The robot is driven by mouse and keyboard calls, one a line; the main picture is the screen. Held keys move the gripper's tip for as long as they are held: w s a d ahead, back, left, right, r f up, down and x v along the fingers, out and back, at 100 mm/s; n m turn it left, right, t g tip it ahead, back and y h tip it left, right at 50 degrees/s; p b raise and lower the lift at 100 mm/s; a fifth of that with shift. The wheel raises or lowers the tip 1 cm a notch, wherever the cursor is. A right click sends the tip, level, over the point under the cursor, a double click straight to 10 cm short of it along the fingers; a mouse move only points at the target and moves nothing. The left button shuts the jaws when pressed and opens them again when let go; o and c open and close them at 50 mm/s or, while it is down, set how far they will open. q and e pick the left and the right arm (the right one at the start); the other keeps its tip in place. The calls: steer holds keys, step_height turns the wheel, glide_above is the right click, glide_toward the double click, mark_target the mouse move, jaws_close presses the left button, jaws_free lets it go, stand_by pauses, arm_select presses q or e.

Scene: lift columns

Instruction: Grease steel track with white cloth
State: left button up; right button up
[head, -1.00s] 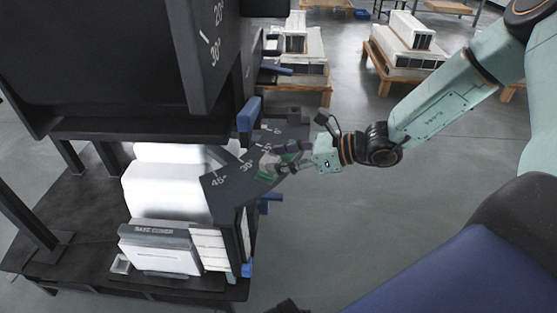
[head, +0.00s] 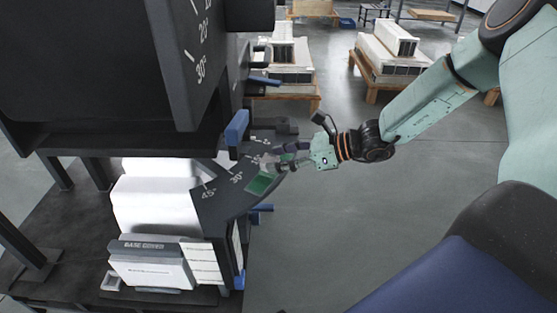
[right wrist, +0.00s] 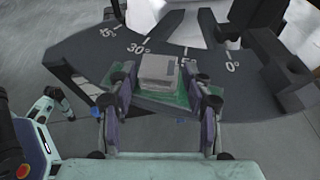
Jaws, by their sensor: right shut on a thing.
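The steel track is a dark, curved plate (head: 222,196) with white degree marks, on the front of a black machine. It also shows in the right wrist view (right wrist: 100,48). My right gripper (right wrist: 163,88) is shut on a pale, blocky white cloth (right wrist: 158,70), held low over the track between the 30° and 0° marks. I cannot tell whether the cloth touches the plate. A green patch (head: 262,183) lies on the track beside my right gripper (head: 283,162) and shows around the cloth in the wrist view.
A blue handle (head: 237,127) stands up at the track's inner edge. A white box marked BASE COVER (head: 150,262) sits on the machine's lower shelf. Pallets with white parts (head: 388,62) stand behind. The floor right of the track is clear.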

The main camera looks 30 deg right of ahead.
steer(key=shift+w+d+f+b, duration=0.1)
steer(key=shift+w+d, duration=0.3)
steer(key=shift+d, duration=0.25)
steer(key=shift+w+d+r+b, duration=0.15)
steer(key=shift+w+d, duration=0.2)
steer(key=shift+d, duration=0.35)
steer(key=shift+w+d+f+b, duration=0.15)
steer(key=shift+w+d, duration=0.25)
steer(key=shift+d, duration=0.25)
steer(key=shift+w+d+b, duration=0.15)
steer(key=shift+w+d, duration=0.25)
steer(key=shift+d, duration=0.3)
steer(key=shift+w+d+b, duration=0.15)
steer(key=shift+w+d, duration=0.3)
steer(key=shift+d, duration=0.2)
steer(key=shift+w+d+b, duration=0.15)
steer(key=shift+w+d, duration=0.25)
steer(key=shift+d, duration=0.3)
steer(key=shift+r, duration=0.2)
step_height(320, 180, up, 3)
steer(key=p, duration=0.2)
steer(key=shift+p, duration=0.35)
